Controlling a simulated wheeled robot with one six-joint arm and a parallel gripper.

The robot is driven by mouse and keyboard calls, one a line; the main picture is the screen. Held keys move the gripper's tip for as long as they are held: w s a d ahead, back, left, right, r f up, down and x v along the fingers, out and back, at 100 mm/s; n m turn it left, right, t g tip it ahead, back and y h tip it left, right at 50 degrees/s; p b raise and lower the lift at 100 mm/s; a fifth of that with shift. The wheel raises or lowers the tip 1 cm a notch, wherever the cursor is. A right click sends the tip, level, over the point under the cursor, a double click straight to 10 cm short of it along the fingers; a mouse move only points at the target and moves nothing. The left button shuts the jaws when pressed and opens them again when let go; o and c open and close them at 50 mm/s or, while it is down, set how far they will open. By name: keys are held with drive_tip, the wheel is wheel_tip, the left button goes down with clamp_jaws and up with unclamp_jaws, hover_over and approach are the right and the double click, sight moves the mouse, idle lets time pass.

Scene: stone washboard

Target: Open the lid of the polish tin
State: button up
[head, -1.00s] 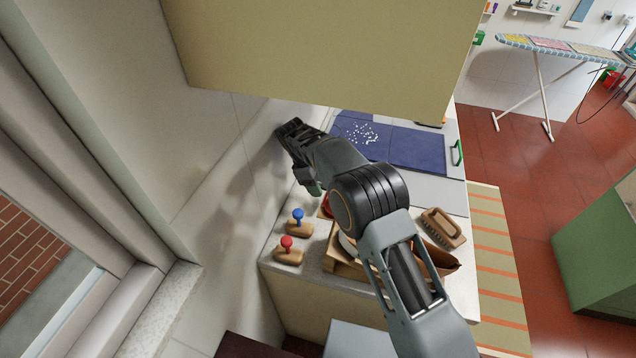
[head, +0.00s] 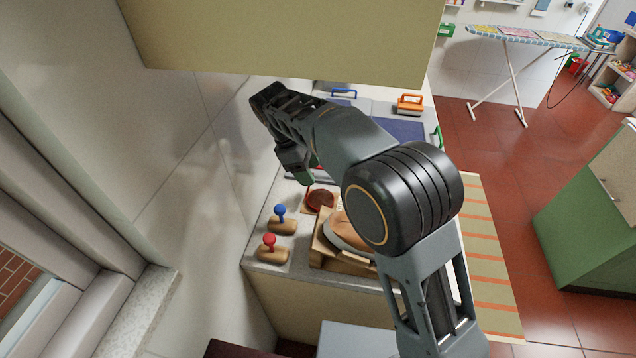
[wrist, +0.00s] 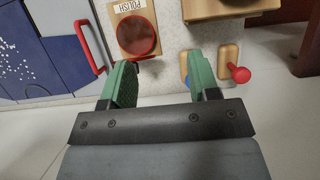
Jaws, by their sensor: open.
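The polish tin (wrist: 136,35) is a round, dark red disc with a brighter red rim. It sits on a small wooden board (wrist: 120,12) with a "POLISH" label, at top left of the wrist view. The tin also shows in the head view (head: 320,199), beside my forearm. Its top looks flat, but I cannot make out a lid seam. My gripper (wrist: 160,72) is open and empty, its two green fingers apart. The left finger is just below the tin in the wrist picture, and no contact is visible.
A shoe (head: 345,233) lies in a wooden tray (head: 318,252). A blue panel with a red handle (wrist: 90,47) is beside the tin. A beige cabinet (head: 290,35) hangs above.

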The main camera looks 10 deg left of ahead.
drive_tip(key=s+d+r+b, duration=0.1)
drive_tip(key=s+d+r, duration=0.1)
drive_tip(key=s, duration=0.3)
drive_tip(key=shift+s+d+r+b, duration=0.2)
drive_tip(key=shift+d+r+b, duration=0.15)
drive_tip(key=shift+d, duration=0.25)
